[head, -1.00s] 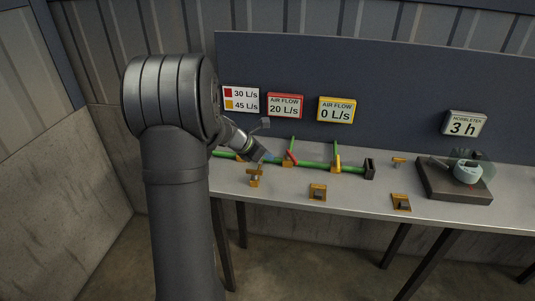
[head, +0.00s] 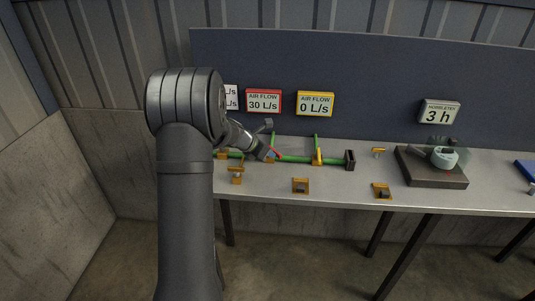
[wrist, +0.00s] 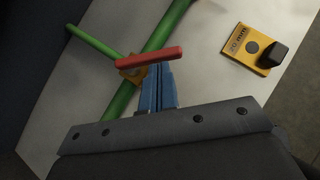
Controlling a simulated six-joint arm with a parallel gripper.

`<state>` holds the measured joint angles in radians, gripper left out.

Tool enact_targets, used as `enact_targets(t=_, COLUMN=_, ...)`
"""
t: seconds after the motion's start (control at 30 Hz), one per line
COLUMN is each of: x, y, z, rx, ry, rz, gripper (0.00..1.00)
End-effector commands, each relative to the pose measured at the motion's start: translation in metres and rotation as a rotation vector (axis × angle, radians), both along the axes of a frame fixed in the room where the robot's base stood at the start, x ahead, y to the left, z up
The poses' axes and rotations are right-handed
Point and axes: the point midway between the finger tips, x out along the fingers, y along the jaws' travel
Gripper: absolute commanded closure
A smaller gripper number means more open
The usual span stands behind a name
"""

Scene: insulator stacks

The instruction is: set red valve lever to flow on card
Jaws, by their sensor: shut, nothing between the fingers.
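The red valve lever (wrist: 150,58) sits on the green pipe (wrist: 124,95) in the wrist view. It also shows small in the head view (head: 278,154). My gripper (wrist: 158,72) has its blue fingers shut and empty, with the tips right at the lever's side; I cannot tell if they touch. In the head view my gripper (head: 268,154) is beside the lever. The red-framed display (head: 264,101) reads "AIR FLOW 30 L/s". The white card (head: 232,97) is partly hidden behind my arm; only the "L/s" line ends show.
A yellow valve lever (head: 318,156) stands farther right on the pipe, under a yellow display (head: 315,104) reading 0 L/s. Orange blocks stand along the table front. A dark base with a teal device (head: 444,157) is at right, under a 3 h display (head: 439,112).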

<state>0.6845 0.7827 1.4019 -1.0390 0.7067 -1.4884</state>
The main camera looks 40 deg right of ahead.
Motion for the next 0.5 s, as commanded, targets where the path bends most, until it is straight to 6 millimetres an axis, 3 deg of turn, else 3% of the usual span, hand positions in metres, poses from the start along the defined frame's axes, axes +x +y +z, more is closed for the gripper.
enact_targets(t=0.17, x=-0.0021, y=-0.0114, z=0.0007, rx=-0.001, ry=-0.002, rz=-0.002, gripper=1.0)
enact_targets(t=0.5, x=-0.0026, y=-0.0066, z=0.0006, rx=0.0, ry=-0.001, rz=-0.001, gripper=1.0)
